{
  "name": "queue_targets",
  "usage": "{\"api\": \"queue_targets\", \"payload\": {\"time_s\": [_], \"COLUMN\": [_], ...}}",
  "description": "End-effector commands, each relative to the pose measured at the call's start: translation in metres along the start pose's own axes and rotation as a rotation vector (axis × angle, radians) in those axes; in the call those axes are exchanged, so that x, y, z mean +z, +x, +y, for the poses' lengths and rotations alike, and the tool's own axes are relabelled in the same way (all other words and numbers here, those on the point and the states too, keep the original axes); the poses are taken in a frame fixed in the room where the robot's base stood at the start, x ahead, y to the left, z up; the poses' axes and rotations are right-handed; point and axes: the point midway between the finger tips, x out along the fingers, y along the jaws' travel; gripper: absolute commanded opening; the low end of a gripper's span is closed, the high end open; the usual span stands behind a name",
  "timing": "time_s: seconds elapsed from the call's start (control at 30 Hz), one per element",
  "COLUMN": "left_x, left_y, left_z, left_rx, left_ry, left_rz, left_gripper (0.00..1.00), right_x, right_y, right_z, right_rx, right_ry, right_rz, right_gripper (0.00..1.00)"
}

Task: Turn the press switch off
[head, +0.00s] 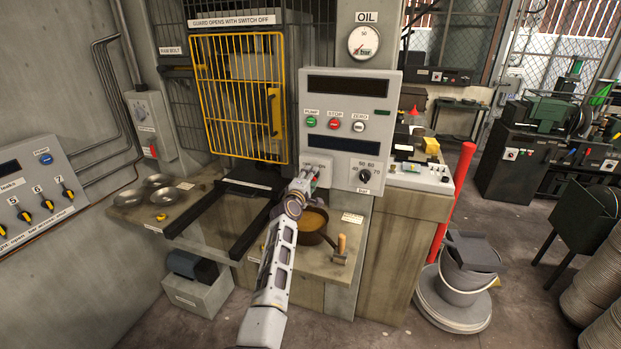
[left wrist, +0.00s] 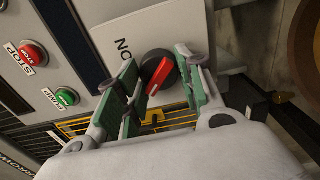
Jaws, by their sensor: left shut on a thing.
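The press switch (left wrist: 160,73) is a round black knob with a red handle on a pale plate, with ON lettering beside it in the left wrist view. In the head view its red part (head: 314,183) barely shows at the lower left of the grey control panel (head: 345,85). My left gripper (left wrist: 155,90) has its green-padded fingers on either side of the knob and is shut on it. In the head view my left gripper (head: 307,184) reaches up to the panel and hides most of the switch. My right gripper is in neither view.
Green PUMP (head: 311,122), red STOP (head: 335,124) and white ZERO (head: 358,126) buttons sit above the switch. A bar dial (head: 365,174) is to its right. A yellow mesh guard (head: 238,95) stands left. A brown pan (head: 313,222) and a small hammer (head: 340,250) lie below.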

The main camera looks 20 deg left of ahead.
Motion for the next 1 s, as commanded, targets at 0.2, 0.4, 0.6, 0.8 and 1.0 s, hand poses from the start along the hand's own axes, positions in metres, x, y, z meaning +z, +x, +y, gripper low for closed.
{"api": "queue_targets", "payload": {"time_s": [0.2, 0.4, 0.6, 0.8, 1.0], "left_x": [-0.001, -0.0007, -0.0005, -0.0007, -0.0006], "left_y": [-0.0002, -0.0001, -0.0001, -0.0001, -0.0001], "left_z": [-0.0012, -0.0007, -0.0003, -0.0004, -0.0013], "left_rx": [-0.001, -0.001, 0.0, 0.0, 0.0], "left_ry": [-0.001, 0.0, 0.001, 0.024, 0.119], "left_rz": [0.001, 0.001, 0.001, 0.001, 0.0], "left_gripper": [0.42, 0.58, 0.58, 0.58, 0.58], "right_x": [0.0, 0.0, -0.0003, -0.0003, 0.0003], "right_y": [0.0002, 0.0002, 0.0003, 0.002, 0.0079], "right_z": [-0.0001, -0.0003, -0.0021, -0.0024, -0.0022], "right_rx": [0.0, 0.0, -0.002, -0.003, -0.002], "right_ry": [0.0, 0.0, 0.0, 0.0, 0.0], "right_rz": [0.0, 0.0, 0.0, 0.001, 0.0], "right_gripper": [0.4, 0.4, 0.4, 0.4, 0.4]}}
